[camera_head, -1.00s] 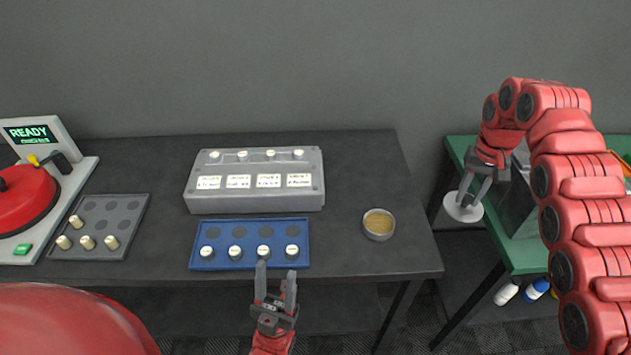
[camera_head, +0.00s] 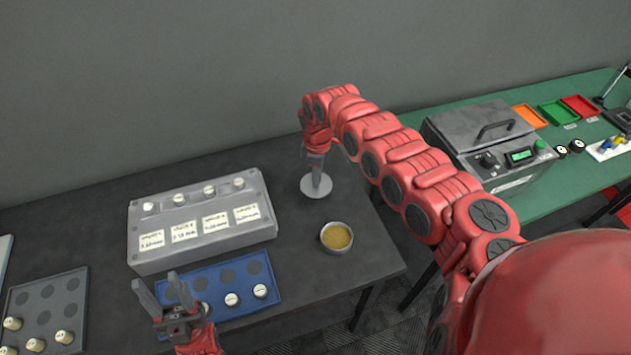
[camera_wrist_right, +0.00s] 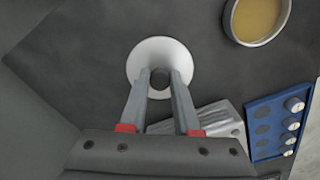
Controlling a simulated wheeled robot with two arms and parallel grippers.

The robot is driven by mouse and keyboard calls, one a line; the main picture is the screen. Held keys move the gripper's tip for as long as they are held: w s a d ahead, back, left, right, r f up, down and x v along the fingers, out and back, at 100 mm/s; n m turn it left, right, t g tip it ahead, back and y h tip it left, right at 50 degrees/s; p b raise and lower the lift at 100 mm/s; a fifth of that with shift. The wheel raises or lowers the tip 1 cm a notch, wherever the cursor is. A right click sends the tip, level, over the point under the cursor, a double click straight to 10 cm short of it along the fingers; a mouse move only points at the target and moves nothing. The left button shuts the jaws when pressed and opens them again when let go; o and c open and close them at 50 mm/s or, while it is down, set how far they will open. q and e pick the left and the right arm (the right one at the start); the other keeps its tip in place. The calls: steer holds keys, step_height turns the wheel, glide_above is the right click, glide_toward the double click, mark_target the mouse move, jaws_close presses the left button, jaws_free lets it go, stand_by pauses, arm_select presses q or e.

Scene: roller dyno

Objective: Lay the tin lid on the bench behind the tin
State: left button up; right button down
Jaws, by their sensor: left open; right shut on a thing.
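The tin (camera_head: 336,238) stands open on the dark bench, with yellowish contents; it also shows in the right wrist view (camera_wrist_right: 257,18). The pale round tin lid (camera_head: 316,187) is behind the tin, flat side down. My right gripper (camera_head: 317,172) points down and is shut on the lid's knob; in the right wrist view the fingers (camera_wrist_right: 160,82) close on the dark knob at the middle of the lid (camera_wrist_right: 146,52). Whether the lid touches the bench I cannot tell. My left gripper (camera_head: 172,300) is open and empty, in front of the blue tray.
A grey box (camera_head: 200,220) with knobs and labels stands left of the lid. The blue tray (camera_head: 245,275) holds white-capped pieces. A grey tray (camera_head: 50,300) is at the left. A green table (camera_head: 540,205) with a machine is at the right. Bare bench surrounds the lid.

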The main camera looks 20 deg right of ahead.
step_height(320, 180, down, 5)
steer(key=shift+w+a+r+p, duration=0.1)
steer(key=shift+p, duration=0.45)
steer(key=shift+f, duration=0.4)
steer(key=shift+f, duration=0.15)
steer(key=c, duration=1.1)
jaws_free()
steer(key=shift+f, duration=0.1)
steer(key=o, duration=0.5)
steer(key=shift+c, duration=0.2)
